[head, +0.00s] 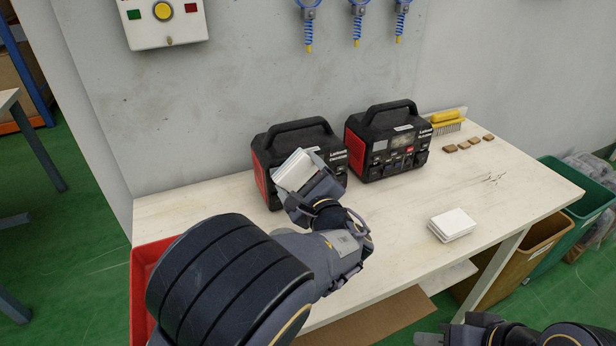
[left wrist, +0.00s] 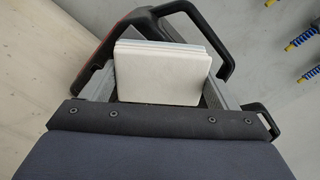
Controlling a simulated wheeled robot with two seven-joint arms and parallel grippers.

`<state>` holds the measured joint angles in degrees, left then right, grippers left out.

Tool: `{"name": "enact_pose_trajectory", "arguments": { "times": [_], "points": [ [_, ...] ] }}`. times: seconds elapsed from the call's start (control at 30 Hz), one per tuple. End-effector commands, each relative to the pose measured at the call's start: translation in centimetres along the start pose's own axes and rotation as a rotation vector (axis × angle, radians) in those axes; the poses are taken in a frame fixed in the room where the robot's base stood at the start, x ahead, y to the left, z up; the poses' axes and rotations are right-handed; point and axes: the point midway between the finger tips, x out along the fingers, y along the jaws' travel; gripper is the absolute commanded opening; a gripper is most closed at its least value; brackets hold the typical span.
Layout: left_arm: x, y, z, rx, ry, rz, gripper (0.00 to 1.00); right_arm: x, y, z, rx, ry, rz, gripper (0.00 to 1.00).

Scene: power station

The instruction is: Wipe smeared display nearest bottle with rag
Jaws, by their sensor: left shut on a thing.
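My left gripper (head: 308,186) is shut on a white folded rag (head: 295,170), in front of the left power station (head: 300,130). In the left wrist view the rag (left wrist: 162,72) stands between the two fingers, with the station's black handle (left wrist: 212,40) behind it. The rag and gripper hide most of that station's front, its display included; I cannot tell whether the rag touches it. The right power station (head: 388,140) shows its front, with a greyish display area (head: 402,140). I see no bottle. My right gripper (head: 458,332) is partly in view at the bottom right, clear of the table.
A white folded stack (head: 452,224) lies on the pale table (head: 400,255). A yellow brush (head: 447,122) and several small brown blocks (head: 470,144) are at the back right. A red bin (head: 143,285) stands at the left, brown (head: 545,235) and green (head: 590,210) bins at the right.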

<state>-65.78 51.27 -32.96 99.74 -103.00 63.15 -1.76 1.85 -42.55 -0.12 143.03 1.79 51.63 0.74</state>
Motion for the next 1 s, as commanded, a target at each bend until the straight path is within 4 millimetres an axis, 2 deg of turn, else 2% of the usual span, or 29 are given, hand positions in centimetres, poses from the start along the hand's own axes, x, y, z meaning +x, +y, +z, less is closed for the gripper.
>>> {"name": "enact_pose_trajectory", "arguments": {
  "times": [0.37,0.8,1.0],
  "points": [
    [-0.3,0.1,0.1,0.000,-0.002,0.001,0.63,0.0,0.0,0.0,0.000,0.000,0.000,0.36],
    [-4.8,0.0,0.0,0.000,0.002,-0.001,0.63,0.1,0.0,0.0,0.000,0.000,0.000,0.36],
    [-6.0,0.0,0.1,0.000,0.000,-0.001,0.63,0.1,0.0,0.0,0.000,0.000,0.000,0.36]
  ]
}}
